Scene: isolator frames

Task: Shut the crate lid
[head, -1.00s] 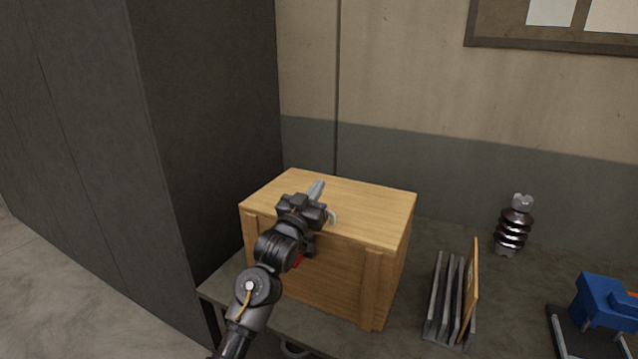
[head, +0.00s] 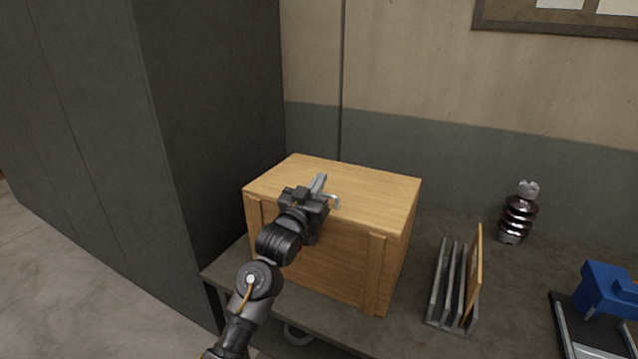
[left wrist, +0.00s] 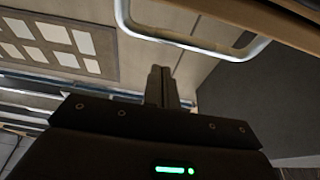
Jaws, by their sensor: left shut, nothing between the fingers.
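The wooden crate (head: 335,255) stands on the grey table against the wall. Its lid (head: 375,190) lies flat across the top in the head view, with no gap that I can make out. A pale metal handle (head: 335,202) shows at the lid's front edge, partly behind my gripper. My left gripper (head: 319,184) is shut and empty at the front middle of the crate, its fingertips seen against the lid. In the left wrist view its closed fingers (left wrist: 162,86) point towards the handle (left wrist: 190,44); whether they touch is unclear. My right gripper is not in view.
A dark cabinet (head: 215,120) stands close on the crate's left. To the right on the table are an upright rack (head: 452,285) with a wooden board, a brown ribbed insulator (head: 517,214) and a blue device (head: 603,288).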

